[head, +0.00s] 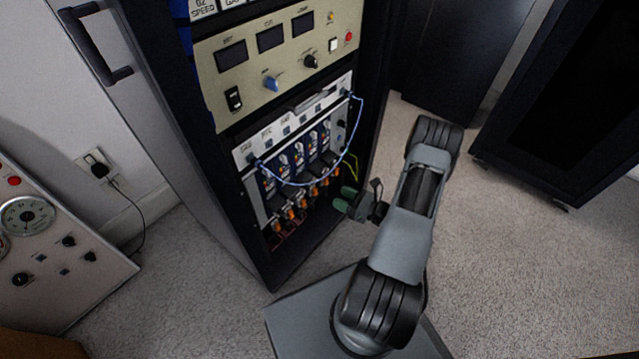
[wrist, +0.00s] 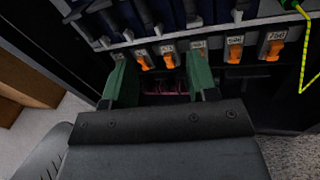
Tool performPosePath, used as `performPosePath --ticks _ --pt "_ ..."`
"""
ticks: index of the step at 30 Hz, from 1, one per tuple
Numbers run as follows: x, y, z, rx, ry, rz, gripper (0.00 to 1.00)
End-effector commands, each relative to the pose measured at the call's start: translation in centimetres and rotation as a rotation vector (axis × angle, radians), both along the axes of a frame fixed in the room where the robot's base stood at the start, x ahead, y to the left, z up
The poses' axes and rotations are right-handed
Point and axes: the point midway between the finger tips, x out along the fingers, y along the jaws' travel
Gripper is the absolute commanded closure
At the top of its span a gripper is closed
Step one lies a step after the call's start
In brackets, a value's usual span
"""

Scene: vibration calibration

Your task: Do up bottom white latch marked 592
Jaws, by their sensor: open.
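A row of bottom latches runs along the lower front of the rack module, with orange levers on white numbered plates. In the wrist view, one orange latch (wrist: 143,62) and another orange latch (wrist: 169,61) show between my fingers. Two more, latch (wrist: 235,53) and latch (wrist: 274,49), are to the right. I cannot clearly read 592 on any plate; one plate is partly hidden by my right finger. My gripper (wrist: 157,62) is open, its green fingers apart, with nothing held. In the head view my gripper (head: 345,203) is at the right of the orange latch row (head: 303,200).
The black rack (head: 250,240) surrounds the module. A blue cable (head: 345,158) droops across its front, and a yellow-green wire (wrist: 305,55) hangs at the right. A beige panel (head: 275,60) is above. Carpet is free to the right; a gauge console (head: 60,250) stands left.

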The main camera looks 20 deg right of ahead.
Motion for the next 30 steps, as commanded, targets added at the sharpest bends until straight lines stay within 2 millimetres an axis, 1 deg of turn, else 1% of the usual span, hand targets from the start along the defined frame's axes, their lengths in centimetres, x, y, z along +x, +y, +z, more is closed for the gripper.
performPosePath --ticks 1,3,7,10,14,18,24,30 --pt "-0.4 -0.8 -1.2 0.034 0.012 -0.061 0.47" --pt "-0.7 -1.6 -2.2 0.064 0.019 -0.124 0.47" --pt "-0.8 -2.3 -3.4 0.094 0.028 -0.192 0.47" --pt "-0.1 -2.2 -3.8 0.101 0.030 -0.209 0.47" --pt "1.8 -1.3 -3.9 0.102 0.029 -0.210 0.47" --pt "4.4 0.0 -3.9 0.101 0.028 -0.207 0.47" --pt "7.7 1.4 -3.9 0.101 0.028 -0.209 0.47" --pt "10.0 2.4 -3.8 0.100 0.029 -0.210 0.47"
